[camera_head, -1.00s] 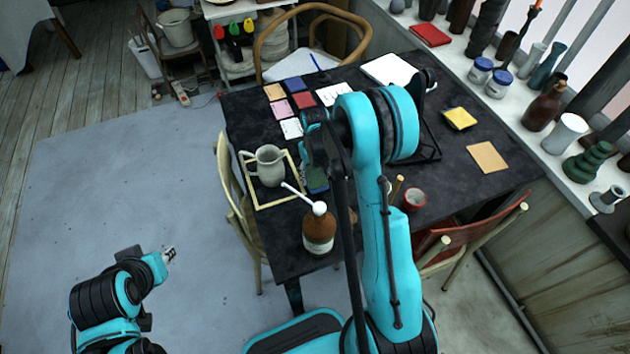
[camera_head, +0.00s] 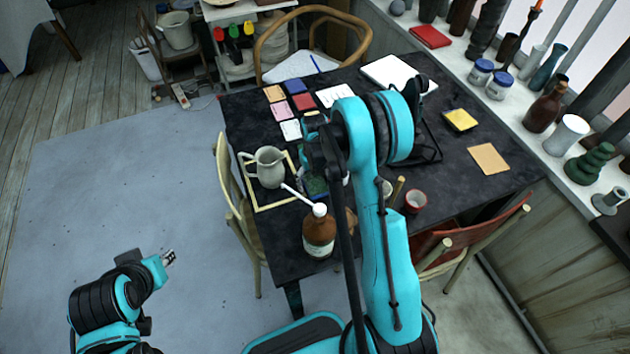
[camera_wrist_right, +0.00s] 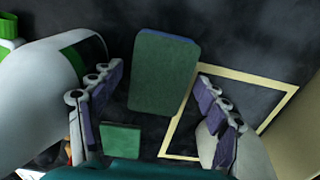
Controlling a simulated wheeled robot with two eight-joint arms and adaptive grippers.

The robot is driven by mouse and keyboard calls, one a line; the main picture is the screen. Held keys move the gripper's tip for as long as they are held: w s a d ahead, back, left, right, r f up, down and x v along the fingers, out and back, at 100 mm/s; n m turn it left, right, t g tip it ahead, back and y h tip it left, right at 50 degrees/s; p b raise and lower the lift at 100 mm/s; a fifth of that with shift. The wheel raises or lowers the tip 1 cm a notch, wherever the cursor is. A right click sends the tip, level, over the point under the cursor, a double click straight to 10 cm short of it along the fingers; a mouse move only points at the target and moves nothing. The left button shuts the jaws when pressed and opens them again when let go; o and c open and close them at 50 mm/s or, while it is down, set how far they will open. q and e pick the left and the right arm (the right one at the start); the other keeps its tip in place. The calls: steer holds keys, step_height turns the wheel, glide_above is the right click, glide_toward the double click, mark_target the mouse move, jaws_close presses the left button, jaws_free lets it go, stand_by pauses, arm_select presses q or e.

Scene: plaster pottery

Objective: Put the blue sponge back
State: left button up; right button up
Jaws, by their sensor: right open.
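The sponge (camera_wrist_right: 165,75) shows in the right wrist view with a broad green face and a blue edge along its top. It lies between the fingers in the picture and overlaps the pale frame's edge. My right gripper (camera_wrist_right: 163,120) is open, with a finger on each side of the sponge and visible gaps to both. In the head view the sponge (camera_head: 314,187) is a small dark green patch beside the frame, and my right arm hides most of the gripper. My left gripper (camera_head: 169,257) is over the floor at lower left, away from the table.
A pale frame (camera_head: 262,208) with a pitcher (camera_head: 267,168) stands left of the sponge. A brown bottle (camera_head: 319,238) is at the near table edge. In the wrist view, a white bottle (camera_wrist_right: 45,75) is close to the left finger, and a small green block (camera_wrist_right: 120,139) lies low.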

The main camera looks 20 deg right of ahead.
step_height(320, 180, up, 11)
steer(key=p, duration=0.4)
step_height(320, 180, up, 8)
steer(key=t, duration=0.1)
glide_above(315, 182)
steer(key=s+a, duration=0.2)
steer(key=s, duration=0.1)
steer(key=s+a+r+t, duration=0.2)
steer(key=s+r, duration=0.1)
steer(key=s, duration=0.2)
steer(key=s+a+r+t, duration=0.2)
steer(key=s, duration=0.3)
steer(key=s+a+r+t, duration=0.1)
steer(key=s+a+r, duration=0.1)
steer(key=s, duration=0.4)
steer(key=shift+a+r+n+t, duration=0.3)
steer(key=shift+r+t, duration=0.1)
steer(key=shift+r, duration=0.4)
steer(key=shift+s+a+f, duration=0.1)
steer(key=shift+s, duration=0.2)
steer(key=shift+f+b, duration=1.1)
steer(key=shift+b, duration=0.05)
